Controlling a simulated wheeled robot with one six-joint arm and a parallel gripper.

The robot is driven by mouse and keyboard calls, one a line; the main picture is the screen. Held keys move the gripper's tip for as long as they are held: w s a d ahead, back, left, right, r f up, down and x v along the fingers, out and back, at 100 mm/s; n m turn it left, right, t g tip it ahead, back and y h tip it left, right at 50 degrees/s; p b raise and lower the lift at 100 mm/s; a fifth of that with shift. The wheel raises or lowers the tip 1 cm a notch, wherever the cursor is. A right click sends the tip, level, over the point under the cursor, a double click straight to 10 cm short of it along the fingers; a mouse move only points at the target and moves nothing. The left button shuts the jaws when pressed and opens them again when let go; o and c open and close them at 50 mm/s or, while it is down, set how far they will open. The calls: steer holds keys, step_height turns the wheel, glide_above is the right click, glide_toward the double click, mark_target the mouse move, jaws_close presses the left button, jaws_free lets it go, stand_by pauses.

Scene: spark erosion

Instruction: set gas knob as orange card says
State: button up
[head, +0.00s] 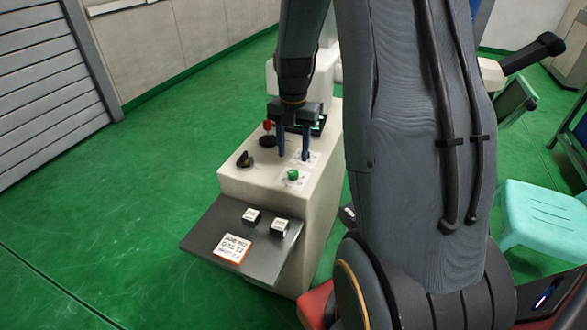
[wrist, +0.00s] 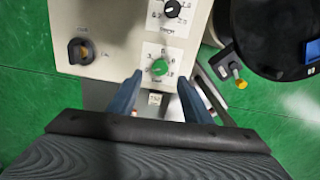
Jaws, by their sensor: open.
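A green knob (head: 292,174) with a white dial plate is on the beige console top; it also shows in the wrist view (wrist: 159,67). A black knob on a similar dial plate (wrist: 172,8) is beyond it in the wrist view. The labels are too small to tell which is the gas knob. A white card with an orange edge (head: 232,248) lies on the dark sloping shelf; its print is too small to read surely. My gripper (head: 293,150) is open and empty above the console. In the wrist view its fingertips (wrist: 160,80) flank the green knob's near side, apparently without touching it.
A black rotary switch (head: 245,159) and a red-topped lever (head: 267,126) are left on the console. Two small white-faced blocks (head: 251,215) (head: 280,227) are on the shelf. A mint stool (head: 540,215) stands right. Green floor is open at left.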

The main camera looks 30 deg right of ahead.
mark_target(293, 172)
steer(key=shift+f+p, duration=0.7)
steer(key=shift+f, duration=2.9)
steer(key=shift+c, duration=0.3)
steer(key=c, duration=1)
